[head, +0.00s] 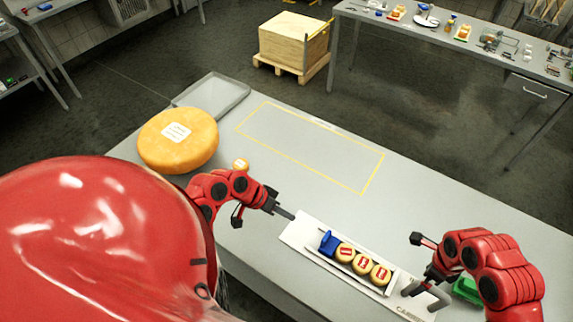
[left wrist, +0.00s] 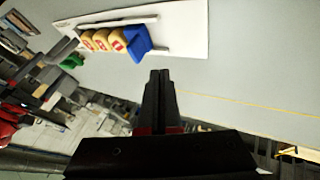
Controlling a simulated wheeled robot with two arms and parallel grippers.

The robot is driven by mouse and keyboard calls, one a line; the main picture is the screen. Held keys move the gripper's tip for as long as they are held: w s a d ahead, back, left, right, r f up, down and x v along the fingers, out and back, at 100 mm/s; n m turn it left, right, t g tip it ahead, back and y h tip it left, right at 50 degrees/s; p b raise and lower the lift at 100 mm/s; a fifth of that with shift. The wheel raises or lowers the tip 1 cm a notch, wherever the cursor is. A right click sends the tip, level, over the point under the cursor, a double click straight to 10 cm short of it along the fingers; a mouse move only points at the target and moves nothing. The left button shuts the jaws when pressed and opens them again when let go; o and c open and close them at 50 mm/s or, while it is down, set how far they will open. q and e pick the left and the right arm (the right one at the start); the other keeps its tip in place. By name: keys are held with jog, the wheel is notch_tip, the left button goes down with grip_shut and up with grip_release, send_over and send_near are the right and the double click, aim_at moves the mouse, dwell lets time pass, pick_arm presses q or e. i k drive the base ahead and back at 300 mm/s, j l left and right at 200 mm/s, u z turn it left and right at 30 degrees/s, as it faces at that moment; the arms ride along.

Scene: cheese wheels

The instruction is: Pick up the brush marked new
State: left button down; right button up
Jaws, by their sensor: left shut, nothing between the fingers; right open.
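I cannot make out a brush marked new for sure in either view; small items on the far table (head: 430,40) are too small to read. My left gripper (head: 291,215) is shut and empty, just above the near table beside the left end of a white board (head: 300,232). In the left wrist view its fingers (left wrist: 159,85) are pressed together, pointing toward the board (left wrist: 188,35). My right gripper (head: 416,264) is open over the board's right end, with nothing seen between its fingers.
The board carries a blue block (head: 329,243) and three small labelled cheeses (head: 362,264) in a row. A green object (head: 467,290) lies by my right arm. A large cheese wheel (head: 170,150) and grey tray (head: 235,88) stand left. The yellow-outlined area (head: 310,145) is empty.

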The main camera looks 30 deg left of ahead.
aim_at(464, 288)
jog(key=k+j, duration=0.25)
jog(key=j, duration=0.2)
jog(key=k+j, duration=0.3)
jog(key=j, duration=0.15)
jog(key=k+j, duration=0.25)
jog(key=j, duration=0.15)
jog(key=k+u, duration=0.05)
